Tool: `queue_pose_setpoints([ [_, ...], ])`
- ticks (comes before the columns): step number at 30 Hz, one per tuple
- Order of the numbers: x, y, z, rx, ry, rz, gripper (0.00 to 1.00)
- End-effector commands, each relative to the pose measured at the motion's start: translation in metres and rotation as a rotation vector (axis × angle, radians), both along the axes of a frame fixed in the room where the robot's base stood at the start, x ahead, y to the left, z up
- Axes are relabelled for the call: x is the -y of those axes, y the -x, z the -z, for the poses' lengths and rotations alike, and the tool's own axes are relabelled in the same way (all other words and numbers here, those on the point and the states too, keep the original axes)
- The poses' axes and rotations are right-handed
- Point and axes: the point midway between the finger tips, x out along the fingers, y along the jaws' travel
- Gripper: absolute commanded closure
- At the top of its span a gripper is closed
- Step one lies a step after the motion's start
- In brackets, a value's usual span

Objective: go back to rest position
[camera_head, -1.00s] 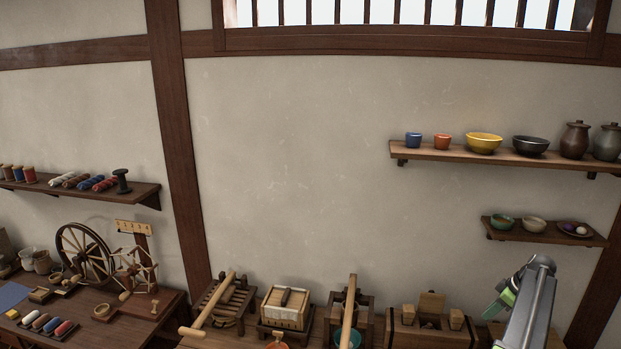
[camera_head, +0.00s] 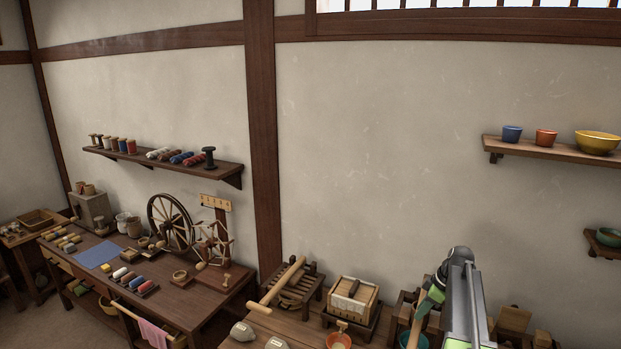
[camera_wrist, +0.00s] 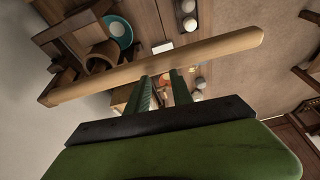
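My gripper (camera_head: 432,296) shows in the head view at the lower right, green, at the end of my raised grey arm. It is above the back edge of the wooden worktop. In the wrist view, my gripper (camera_wrist: 161,78) has its two green fingers apart, with nothing seen between them. A long wooden bar (camera_wrist: 215,50) crosses the picture just past the fingertips. I cannot tell how far it is from them. In the head view my arm hides part of what stands behind it.
A wooden box (camera_head: 353,298) and a slatted stand (camera_head: 293,287) are left of my arm. A teal bowl (camera_head: 413,340) is below my gripper. A table with a spinning wheel (camera_head: 171,224) is further left. Shelves (camera_head: 545,149) hang at the right. The wall above the worktop is bare.

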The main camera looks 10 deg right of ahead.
Motion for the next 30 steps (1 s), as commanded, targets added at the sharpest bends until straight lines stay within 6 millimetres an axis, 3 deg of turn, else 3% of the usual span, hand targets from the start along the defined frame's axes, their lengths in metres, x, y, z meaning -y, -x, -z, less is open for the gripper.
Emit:
queue_pose_setpoints([
  [1,-0.045,-0.003,0.011,-0.014,0.005,-0.034,0.73],
  [5,-0.148,-0.002,0.028,-0.061,0.024,-0.08,0.73],
  [9,-0.253,0.022,0.046,-0.123,0.057,-0.07,0.73],
  [12,-0.311,0.051,0.057,-0.167,0.087,-0.02,0.73],
  [15,-0.355,0.09,0.066,-0.211,0.125,0.09,0.73],
  [17,-0.366,0.115,0.069,-0.237,0.148,0.204,0.73],
  [21,-0.351,0.148,0.067,-0.277,0.176,0.522,0.73],
  [25,-0.344,0.15,0.067,-0.298,0.175,0.739,0.73],
  [30,-0.339,0.15,0.067,-0.31,0.16,0.852,0.73],
])
